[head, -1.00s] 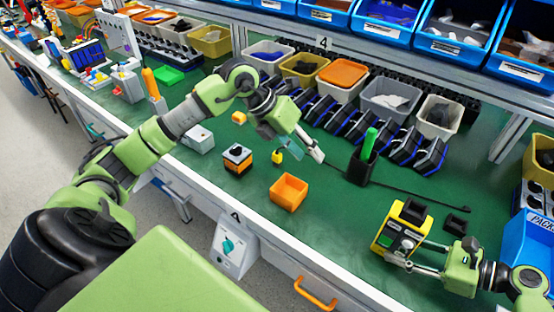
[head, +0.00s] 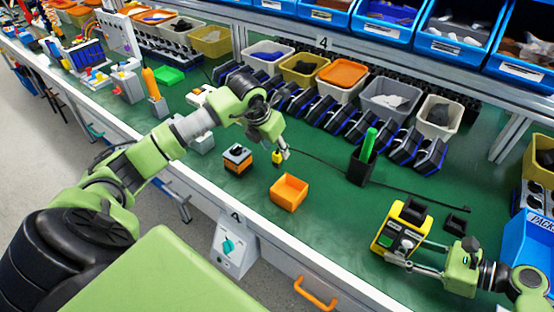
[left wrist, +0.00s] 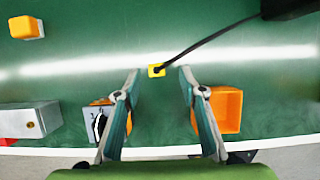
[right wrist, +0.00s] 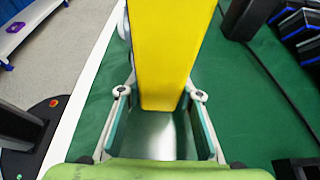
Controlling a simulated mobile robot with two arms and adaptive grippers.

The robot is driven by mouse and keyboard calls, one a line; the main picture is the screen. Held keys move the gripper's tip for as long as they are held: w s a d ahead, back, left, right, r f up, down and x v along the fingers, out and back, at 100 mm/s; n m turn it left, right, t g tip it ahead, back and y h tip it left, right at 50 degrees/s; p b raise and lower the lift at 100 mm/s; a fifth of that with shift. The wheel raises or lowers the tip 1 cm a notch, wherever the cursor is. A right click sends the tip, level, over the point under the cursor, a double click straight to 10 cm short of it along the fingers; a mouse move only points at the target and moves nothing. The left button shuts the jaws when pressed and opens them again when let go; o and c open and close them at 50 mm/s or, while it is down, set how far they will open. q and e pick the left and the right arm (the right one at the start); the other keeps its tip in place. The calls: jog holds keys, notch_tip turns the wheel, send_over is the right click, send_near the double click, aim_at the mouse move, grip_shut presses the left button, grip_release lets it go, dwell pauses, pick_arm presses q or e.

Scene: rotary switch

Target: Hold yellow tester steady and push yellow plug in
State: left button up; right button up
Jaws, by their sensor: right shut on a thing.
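My left gripper (left wrist: 157,78) is open and empty above the bench.
An orange open bin (head: 289,193) and an orange-black rotary switch box (head: 237,158) stand close to the plug on either side. A black holder with a green-handled tool (head: 364,160) stands between plug and tester. Bare bench lies before the tester.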

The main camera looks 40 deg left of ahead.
aim_at(276, 152)
pick_arm(q)
jog(key=x, duration=0.4)
jog(key=shift+w+a+f, duration=0.1)
jog(key=shift+a+f, duration=0.15)
grip_shut()
